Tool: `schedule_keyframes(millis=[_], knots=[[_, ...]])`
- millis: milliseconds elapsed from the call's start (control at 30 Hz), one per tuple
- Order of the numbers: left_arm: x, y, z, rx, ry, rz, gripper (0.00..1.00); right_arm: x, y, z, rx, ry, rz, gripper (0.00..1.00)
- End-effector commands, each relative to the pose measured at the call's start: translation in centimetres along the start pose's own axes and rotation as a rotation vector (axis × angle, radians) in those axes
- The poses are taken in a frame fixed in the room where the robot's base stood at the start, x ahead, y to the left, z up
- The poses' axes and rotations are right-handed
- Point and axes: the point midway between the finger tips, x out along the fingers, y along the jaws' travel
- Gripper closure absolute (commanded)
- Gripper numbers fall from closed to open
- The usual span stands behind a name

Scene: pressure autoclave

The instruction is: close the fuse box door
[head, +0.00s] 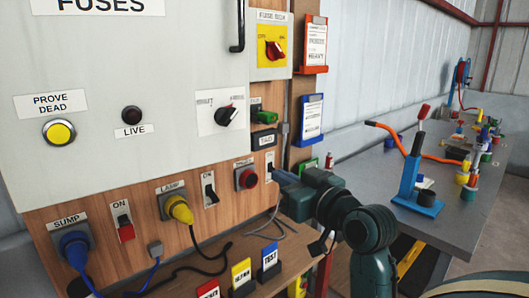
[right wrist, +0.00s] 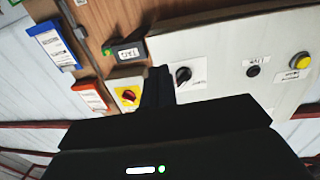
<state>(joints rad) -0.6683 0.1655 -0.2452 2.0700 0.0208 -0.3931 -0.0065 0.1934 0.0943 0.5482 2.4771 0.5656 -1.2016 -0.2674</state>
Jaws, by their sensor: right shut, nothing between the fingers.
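The fuse box door (head: 130,95) is the large pale grey panel labelled FUSES at the upper left of the head view. Its black handle (head: 238,25) is at the right edge, cut by the frame top. I cannot tell whether the door is flush or slightly ajar. My right gripper (head: 284,177) is below and right of the door, near the board's right edge. In the right wrist view the door (right wrist: 225,60) appears turned over, and the shut, empty fingers (right wrist: 158,84) overlap its edge near the rotary switch (right wrist: 184,76). My left gripper is not in view.
A wooden board below the door carries a blue plug (head: 74,248), a yellow plug (head: 179,208) and switches. A yellow switch plate (head: 272,47) is right of the door. Cables and small cards stand on the ledge below. A grey bench (head: 385,180) with tools is at right.

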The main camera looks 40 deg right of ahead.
Motion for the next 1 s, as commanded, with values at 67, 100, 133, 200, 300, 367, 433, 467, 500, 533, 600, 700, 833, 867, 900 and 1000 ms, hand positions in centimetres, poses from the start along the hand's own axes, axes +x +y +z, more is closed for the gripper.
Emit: schedule_keyframes(millis=[67,100,133,200,300,367,433,467,500,533,600,700,833,867,900,1000], knots=[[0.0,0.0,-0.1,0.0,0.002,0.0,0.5,-0.1,-0.5,-0.4,0.015,0.009,-0.009,1.0],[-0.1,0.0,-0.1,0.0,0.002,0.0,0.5,0.1,-0.6,-0.5,0.018,0.009,-0.011,1.0],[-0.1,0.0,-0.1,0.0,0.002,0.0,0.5,0.2,-0.6,-0.5,0.019,0.01,-0.012,1.0],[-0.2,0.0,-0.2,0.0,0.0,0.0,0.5,1.0,-0.6,-0.6,0.02,0.009,-0.012,1.0],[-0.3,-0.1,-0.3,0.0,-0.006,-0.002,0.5,2.7,-0.7,-0.6,0.02,0.009,-0.013,1.0],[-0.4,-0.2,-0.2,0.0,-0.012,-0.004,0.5,4.0,-0.6,-0.7,0.02,0.008,-0.012,1.0],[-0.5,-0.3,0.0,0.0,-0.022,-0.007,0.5,5.6,-0.7,-0.7,0.02,0.008,-0.013,1.0],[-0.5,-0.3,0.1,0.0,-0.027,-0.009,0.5,6.3,-0.7,-0.7,0.021,0.008,-0.013,1.0],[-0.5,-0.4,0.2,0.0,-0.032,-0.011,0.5,7.1,-0.7,-0.7,0.019,0.008,-0.012,1.0],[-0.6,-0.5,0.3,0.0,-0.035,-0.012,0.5,7.8,-0.7,-0.7,0.018,0.007,-0.012,1.0],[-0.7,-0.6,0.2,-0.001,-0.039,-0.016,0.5,9.2,-0.7,-0.7,0.019,0.008,-0.012,1.0],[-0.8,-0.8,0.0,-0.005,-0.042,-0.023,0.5,11.0,-0.7,-0.7,0.018,0.007,-0.011,1.0],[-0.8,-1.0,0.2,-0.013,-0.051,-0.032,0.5,12.7,-0.7,-0.6,0.017,0.007,-0.01,1.0],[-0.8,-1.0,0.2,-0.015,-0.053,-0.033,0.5,12.9,-0.7,-0.6,0.016,0.006,-0.01,1.0],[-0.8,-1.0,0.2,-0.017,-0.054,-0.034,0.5,13.2,-0.7,-0.6,0.015,0.007,-0.01,1.0],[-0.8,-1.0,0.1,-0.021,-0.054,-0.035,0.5,13.6,-0.6,-0.5,0.015,0.008,-0.009,1.0]])
